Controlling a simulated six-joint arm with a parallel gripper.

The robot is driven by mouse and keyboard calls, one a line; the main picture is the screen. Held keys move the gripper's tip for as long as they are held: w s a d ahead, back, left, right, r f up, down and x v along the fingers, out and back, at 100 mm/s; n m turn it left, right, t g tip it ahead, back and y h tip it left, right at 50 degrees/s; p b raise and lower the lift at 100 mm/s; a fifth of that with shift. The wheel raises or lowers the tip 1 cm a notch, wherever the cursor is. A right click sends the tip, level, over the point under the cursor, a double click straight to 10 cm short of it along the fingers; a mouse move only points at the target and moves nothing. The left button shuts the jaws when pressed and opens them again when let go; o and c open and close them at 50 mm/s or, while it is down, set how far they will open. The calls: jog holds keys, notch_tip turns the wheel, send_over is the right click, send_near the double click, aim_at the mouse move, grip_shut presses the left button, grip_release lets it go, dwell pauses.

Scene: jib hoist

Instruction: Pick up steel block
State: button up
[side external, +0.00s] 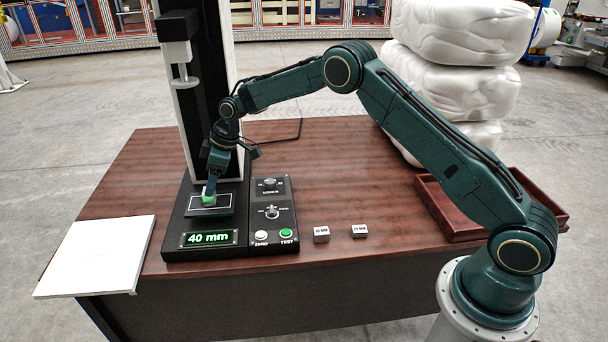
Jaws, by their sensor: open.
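The left block (321,234) and the right block (359,231) each have a label too small to read surely. My gripper (209,189) is open, pointing down over the plate of the black test stand, up and left of both blocks. A small bright green piece (208,198) shows at its fingertips, over the plate. The fingers partly hide this piece, and I cannot tell whether they touch it.
The test stand's display (209,238) reads 40 mm. Its panel (272,212) has knobs and two buttons. A tall column (208,100) rises behind my gripper. A white board (97,256) lies at left, a reddish tray (440,208) at right. The table between the panel and tray is mostly clear.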

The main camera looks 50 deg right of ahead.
aim_at(208, 201)
jog(key=shift+f, duration=0.1)
jog(key=shift+x, duration=2.5)
jog(key=shift+d, duration=0.1)
grip_shut()
jog(key=shift+r, duration=0.2)
